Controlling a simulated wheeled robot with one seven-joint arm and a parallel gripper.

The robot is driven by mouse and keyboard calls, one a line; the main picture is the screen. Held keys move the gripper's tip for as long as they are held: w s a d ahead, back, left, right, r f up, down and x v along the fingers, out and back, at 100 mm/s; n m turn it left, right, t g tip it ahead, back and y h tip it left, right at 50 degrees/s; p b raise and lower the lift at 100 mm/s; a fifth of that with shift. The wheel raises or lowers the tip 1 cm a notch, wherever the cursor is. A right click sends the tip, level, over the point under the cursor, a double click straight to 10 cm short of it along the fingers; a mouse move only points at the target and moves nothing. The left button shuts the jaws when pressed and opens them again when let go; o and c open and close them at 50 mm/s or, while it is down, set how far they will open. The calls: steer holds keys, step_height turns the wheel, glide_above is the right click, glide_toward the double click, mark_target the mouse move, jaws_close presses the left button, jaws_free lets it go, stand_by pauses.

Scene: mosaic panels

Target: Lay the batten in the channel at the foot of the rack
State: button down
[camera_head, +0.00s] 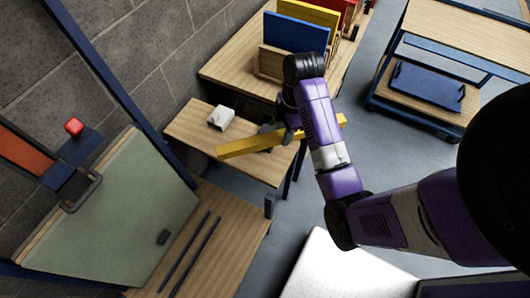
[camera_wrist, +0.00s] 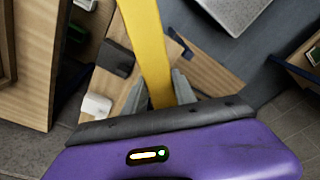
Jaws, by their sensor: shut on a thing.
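The yellow batten (camera_head: 240,146) is a long straight bar, held roughly level above a small wooden table. My gripper (camera_head: 276,136) is shut on it partway along its length, with batten showing on both sides. In the wrist view the batten (camera_wrist: 146,40) runs up from between the fingers of my gripper (camera_wrist: 160,95) to the top edge. The rack (camera_head: 115,215) at the left holds a large grey-green panel leaning against the wall. Two dark parallel rails (camera_head: 197,252) on the wooden shelf at its foot look like the channel. The batten is well apart from them.
A white block (camera_head: 221,118) sits on the small table (camera_head: 190,125). Behind it, a bench (camera_head: 235,75) carries coloured panels (camera_head: 296,33) in a wooden holder. A blue-framed cart (camera_head: 425,85) stands at the right.

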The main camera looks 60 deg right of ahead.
mark_target(279, 167)
step_height(279, 167, down, 20)
steer(key=shift+r+b, duration=0.2)
steer(key=shift+b, duration=0.7)
steer(key=shift+f, duration=0.15)
steer(key=c, duration=1)
jaws_free()
